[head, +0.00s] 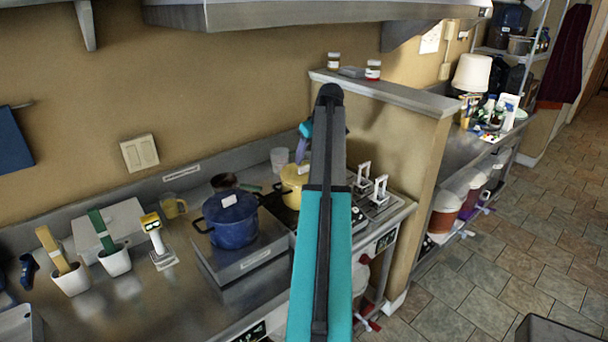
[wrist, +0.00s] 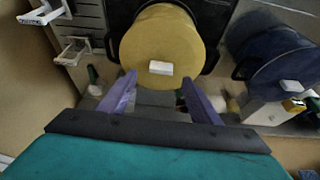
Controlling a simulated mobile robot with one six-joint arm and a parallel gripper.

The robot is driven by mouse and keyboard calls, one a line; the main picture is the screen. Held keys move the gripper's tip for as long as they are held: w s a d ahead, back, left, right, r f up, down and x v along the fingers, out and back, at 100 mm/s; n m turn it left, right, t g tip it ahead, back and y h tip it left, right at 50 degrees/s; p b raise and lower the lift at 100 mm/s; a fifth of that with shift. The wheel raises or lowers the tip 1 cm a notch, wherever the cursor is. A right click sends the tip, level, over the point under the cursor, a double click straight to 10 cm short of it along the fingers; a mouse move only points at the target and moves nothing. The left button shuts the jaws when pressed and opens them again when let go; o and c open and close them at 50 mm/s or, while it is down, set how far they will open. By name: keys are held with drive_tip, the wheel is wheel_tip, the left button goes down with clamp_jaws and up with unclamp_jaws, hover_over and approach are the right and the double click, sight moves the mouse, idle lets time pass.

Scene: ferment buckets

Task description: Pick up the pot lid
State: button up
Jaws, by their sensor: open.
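A yellow pot (head: 292,188) stands on the stove, partly hidden by my arm. Its round yellow lid (wrist: 165,38) with a white block handle (wrist: 161,68) fills the upper middle of the wrist view. A blue pot (head: 230,228) with a blue lid and white handle (head: 229,201) stands to its left on a metal plate. It also shows in the wrist view (wrist: 280,60) at right. My gripper (wrist: 158,84) is open and empty, its purple fingers apart on either side of the yellow lid's handle in the picture. Their height above it is unclear.
A white cup (head: 279,159) and a yellow measuring cup (head: 173,207) stand near the wall. Two white holders (head: 71,279) and a white stand (head: 163,256) are to the left. A half wall (head: 395,95) bounds the counter at right.

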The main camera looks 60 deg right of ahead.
sight(305, 166)
drive_tip(key=shift+p+x, duration=1.3)
drive_tip(key=shift+x, duration=0.15)
drive_tip(key=shift+p+x, duration=0.3)
drive_tip(key=shift+x, duration=0.8)
drive_tip(key=shift+a, duration=0.15)
drive_tip(key=c, duration=1.2)
drive_tip(key=shift+r, duration=0.1)
drive_tip(key=shift+r+b, duration=1.2)
drive_tip(key=shift+r, duration=0.35)
drive_tip(key=s+a+r+b, duration=0.1)
drive_tip(key=s+a+b, duration=0.4)
drive_tip(key=s+a, duration=0.4)
drive_tip(key=s, duration=0.4)
drive_tip(key=shift+a+r, duration=0.25)
drive_tip(key=shift+r, duration=0.1)
